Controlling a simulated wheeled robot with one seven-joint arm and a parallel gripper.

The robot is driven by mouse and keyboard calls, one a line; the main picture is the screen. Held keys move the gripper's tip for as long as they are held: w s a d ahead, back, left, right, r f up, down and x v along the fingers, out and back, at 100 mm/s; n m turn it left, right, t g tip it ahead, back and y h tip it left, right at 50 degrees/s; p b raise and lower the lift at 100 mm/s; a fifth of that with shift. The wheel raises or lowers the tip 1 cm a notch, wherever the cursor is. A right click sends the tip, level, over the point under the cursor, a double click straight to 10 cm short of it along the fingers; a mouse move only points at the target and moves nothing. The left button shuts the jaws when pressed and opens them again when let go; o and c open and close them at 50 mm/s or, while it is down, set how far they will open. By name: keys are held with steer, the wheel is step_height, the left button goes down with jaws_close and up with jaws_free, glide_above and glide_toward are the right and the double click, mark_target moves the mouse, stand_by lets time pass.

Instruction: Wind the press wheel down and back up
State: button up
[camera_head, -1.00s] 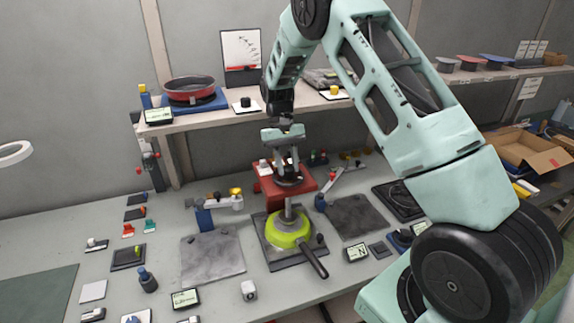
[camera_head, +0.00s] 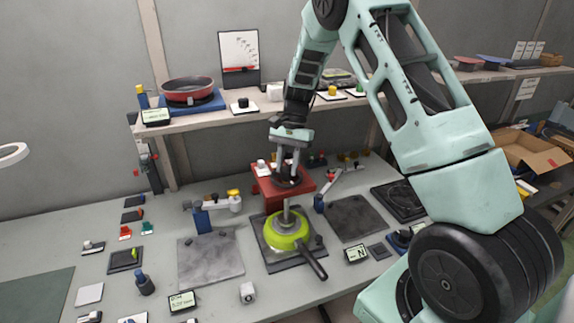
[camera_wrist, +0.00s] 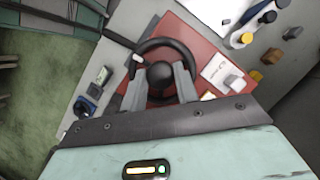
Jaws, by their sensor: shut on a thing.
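The press has a red top block (camera_head: 268,189) with a black handwheel (camera_head: 287,182) on it. A metal shaft (camera_head: 286,212) runs down from the block to a green pan (camera_head: 287,234) on a dark plate. The wheel also shows in the wrist view as a dark ring (camera_wrist: 185,50) with a round hub (camera_wrist: 160,76) and a small white-tipped knob. My gripper (camera_head: 289,172) reaches down onto the wheel from above. In the wrist view its two fingers (camera_wrist: 160,85) stand on either side of the hub, shut on it.
A shelf (camera_head: 220,116) behind holds a red pan (camera_head: 187,90) on a blue base. Grey plates (camera_head: 209,257) and (camera_head: 357,218) lie left and right of the press. A lamp-like arm (camera_head: 212,204) stands close at left. Small tools lie at the left of the table.

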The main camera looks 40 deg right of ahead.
steer(key=shift+m, duration=0.3)
steer(key=o, duration=1)
steer(key=b+v, duration=0.4)
steer(key=v, duration=1.3)
steer(key=shift+s+d+r, duration=0.15)
steer(key=shift+d+r, duration=0.05)
steer(key=shift+r, duration=0.05)
